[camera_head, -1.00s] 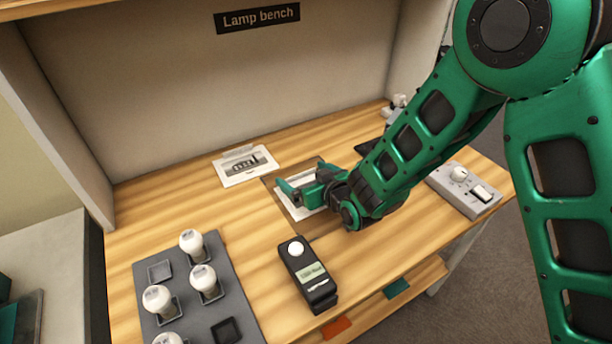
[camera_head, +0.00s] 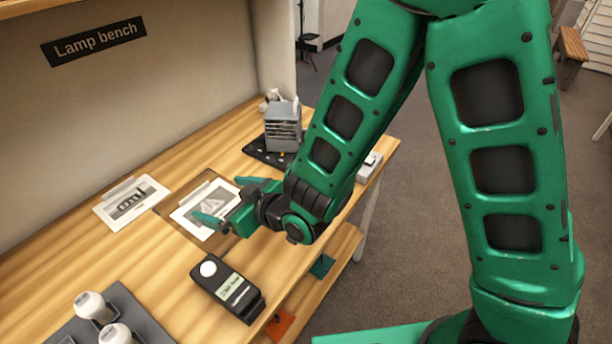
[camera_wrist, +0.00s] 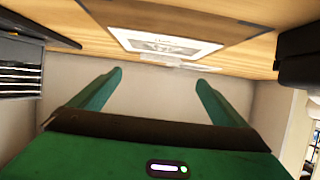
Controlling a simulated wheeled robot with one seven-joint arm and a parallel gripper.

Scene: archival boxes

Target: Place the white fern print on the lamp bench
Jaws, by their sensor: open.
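A white print (camera_head: 197,219) with a grey triangular picture lies flat on a brown mat (camera_head: 164,209) on the lamp bench (camera_head: 75,230). The picture is too small to tell whether it is a fern. My gripper (camera_head: 228,203) is open and empty, at the print's right side, and covers part of it. A white print (camera_wrist: 165,45) also shows in the wrist view, beyond my open fingers (camera_wrist: 160,78) and apart from them.
A second white print (camera_head: 131,203) with a dark picture lies to the left. A black meter (camera_head: 228,290) with a white knob stands in front. White bulbs (camera_head: 91,305) stand on a grey tray at the lower left. A grey slatted box (camera_head: 283,126) stands at the back right.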

